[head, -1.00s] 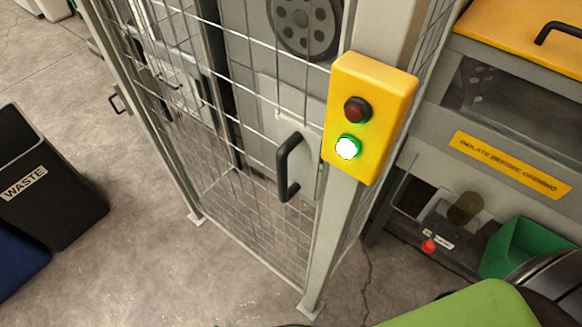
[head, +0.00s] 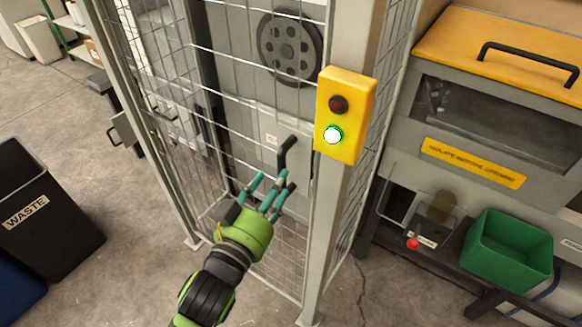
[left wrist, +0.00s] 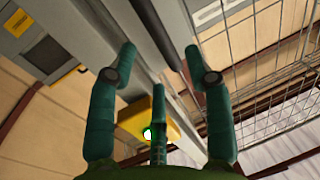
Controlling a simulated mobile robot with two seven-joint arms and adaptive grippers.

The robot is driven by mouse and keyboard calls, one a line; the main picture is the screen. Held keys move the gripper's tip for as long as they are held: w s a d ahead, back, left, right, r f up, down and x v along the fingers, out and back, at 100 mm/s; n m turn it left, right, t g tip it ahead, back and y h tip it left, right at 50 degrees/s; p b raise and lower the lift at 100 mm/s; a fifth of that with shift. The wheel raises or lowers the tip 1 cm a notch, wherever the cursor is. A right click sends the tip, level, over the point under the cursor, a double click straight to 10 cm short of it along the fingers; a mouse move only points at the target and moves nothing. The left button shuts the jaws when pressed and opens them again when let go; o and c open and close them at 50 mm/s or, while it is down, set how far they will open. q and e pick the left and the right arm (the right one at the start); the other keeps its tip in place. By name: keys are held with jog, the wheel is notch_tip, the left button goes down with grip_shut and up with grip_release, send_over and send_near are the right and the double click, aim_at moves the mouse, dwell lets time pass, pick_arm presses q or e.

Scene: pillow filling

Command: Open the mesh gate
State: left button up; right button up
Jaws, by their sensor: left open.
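The mesh gate (head: 232,112) stands in a grey frame and looks closed against the post beside the yellow box. Its black upright handle (head: 287,152) is near that post; my fingers hide its lower end. My left gripper (head: 270,190) is open and empty, just below and in front of the handle. In the left wrist view a dark bar (left wrist: 155,35), apparently the handle, lies beyond the spread fingertips (left wrist: 160,58), with none closed on it. My right gripper is not in view.
A yellow control box (head: 344,115) with a lit green lamp and dark red button is on the post right of the handle. A waste bin (head: 40,205) stands left, a green bin (head: 507,250) right. The floor between waste bin and gate is clear.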

aim_at(284, 167)
pick_arm(q)
jog(key=p+x, duration=0.1)
jog(key=x, duration=0.5)
jog(key=shift+w, duration=0.1)
jog(key=shift+a, duration=0.1)
grip_shut()
